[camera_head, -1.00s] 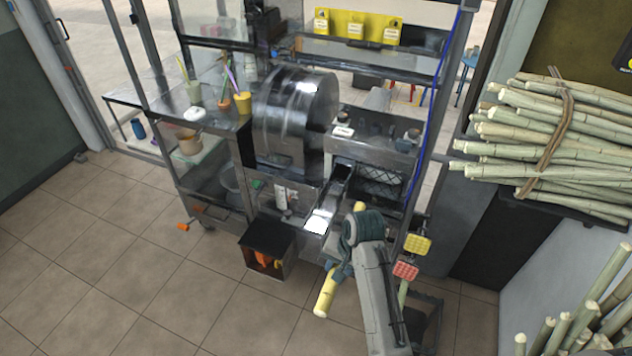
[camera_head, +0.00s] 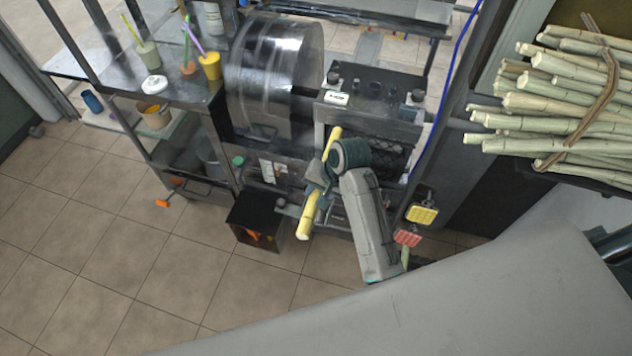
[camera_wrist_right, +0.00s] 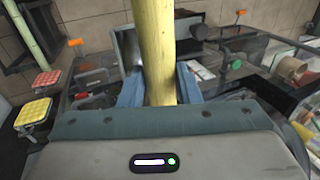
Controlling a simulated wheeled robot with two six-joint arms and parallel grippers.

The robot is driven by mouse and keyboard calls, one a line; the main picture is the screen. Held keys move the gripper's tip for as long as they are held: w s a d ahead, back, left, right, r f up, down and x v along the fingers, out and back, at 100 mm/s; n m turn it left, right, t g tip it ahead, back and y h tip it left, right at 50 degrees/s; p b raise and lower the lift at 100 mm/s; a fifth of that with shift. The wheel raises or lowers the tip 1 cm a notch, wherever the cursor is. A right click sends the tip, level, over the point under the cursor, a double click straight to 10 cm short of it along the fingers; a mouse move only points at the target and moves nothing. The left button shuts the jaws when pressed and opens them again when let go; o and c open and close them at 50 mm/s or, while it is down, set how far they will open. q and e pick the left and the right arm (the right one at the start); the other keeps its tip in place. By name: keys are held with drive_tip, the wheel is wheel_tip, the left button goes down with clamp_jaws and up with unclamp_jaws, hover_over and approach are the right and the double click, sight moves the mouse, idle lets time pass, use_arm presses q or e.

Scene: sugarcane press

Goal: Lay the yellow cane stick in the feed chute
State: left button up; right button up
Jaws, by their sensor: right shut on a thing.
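The yellow cane stick (camera_head: 309,218) is gripped across its middle by my right gripper (camera_head: 318,188) in front of the press. Its lower end points toward the floor side and its upper end toward the machine. In the right wrist view the stick (camera_wrist_right: 156,45) runs up between the two blue fingers (camera_wrist_right: 160,88), which are shut on it. The feed chute is mostly hidden behind my right gripper and arm in the head view, and I cannot tell whether the stick touches it. My left gripper is not in view.
The big steel drum (camera_head: 272,75) stands left of the stick. A dark open box (camera_head: 258,222) with orange glow is below left. Red and yellow pads (camera_head: 421,214) stand right of my arm. Bundled pale canes (camera_head: 570,95) lie on a rack at right.

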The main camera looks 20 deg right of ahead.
wheel_tip(320, 180, down, 2)
drive_tip(key=shift+w, duration=0.1)
drive_tip(key=f, duration=0.3)
drive_tip(key=shift+w+f, duration=0.25)
drive_tip(key=shift+w, duration=0.05)
drive_tip(key=shift+s+f, duration=0.1)
drive_tip(key=shift+f, duration=0.6)
drive_tip(key=o, duration=1.1)
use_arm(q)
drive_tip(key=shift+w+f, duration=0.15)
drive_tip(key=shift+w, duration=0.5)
